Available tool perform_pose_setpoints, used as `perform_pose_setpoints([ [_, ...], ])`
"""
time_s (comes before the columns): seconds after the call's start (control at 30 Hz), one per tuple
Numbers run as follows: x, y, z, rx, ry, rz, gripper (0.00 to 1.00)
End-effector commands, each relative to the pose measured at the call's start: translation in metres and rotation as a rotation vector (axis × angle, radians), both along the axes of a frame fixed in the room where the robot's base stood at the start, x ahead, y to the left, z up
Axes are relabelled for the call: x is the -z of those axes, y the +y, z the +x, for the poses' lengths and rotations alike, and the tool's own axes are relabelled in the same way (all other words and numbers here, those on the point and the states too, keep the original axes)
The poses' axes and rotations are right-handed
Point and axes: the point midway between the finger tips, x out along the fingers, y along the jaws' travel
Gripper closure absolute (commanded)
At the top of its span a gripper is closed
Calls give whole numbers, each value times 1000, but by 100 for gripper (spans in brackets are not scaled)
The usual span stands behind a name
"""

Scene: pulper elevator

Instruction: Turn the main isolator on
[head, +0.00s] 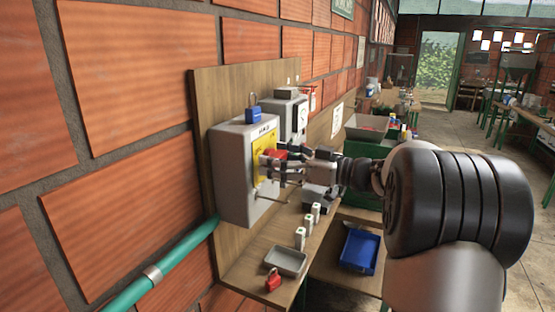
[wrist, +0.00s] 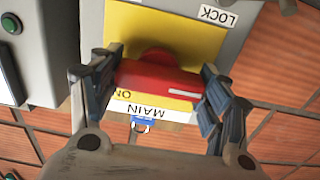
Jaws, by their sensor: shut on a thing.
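The main isolator is a grey box (head: 237,180) on a wooden board on the brick wall. Its front has a yellow plate (head: 257,153), which in the wrist view (wrist: 180,25) appears upside down with MAIN, ON and LOCK labels. A red handle (head: 277,154) sits on the plate; in the wrist view the handle (wrist: 155,79) lies crosswise with a white mark near its right end. My gripper (wrist: 158,85) is shut on the red handle, one finger at each end. In the head view my gripper (head: 272,166) partly hides the handle.
A blue padlock (head: 253,116) is on top of the box. Another grey unit (head: 291,112) is beside it. A shelf below bears a grey tray (head: 286,262), a red padlock (head: 273,280) and small white items (head: 300,238). A blue tray (head: 360,251) lies lower right.

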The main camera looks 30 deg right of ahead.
Motion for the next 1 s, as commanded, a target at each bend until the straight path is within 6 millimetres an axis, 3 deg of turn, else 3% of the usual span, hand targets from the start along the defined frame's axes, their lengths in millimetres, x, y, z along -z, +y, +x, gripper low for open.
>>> perform_pose_setpoints([
  [0.17, 0, 0, 0, 0, 0, 0, 54],
  [0.53, 1, 0, 0, 0, 41, 52, 54],
  [1.0, -1, -1, 1, 0, 275, 355, 54],
])
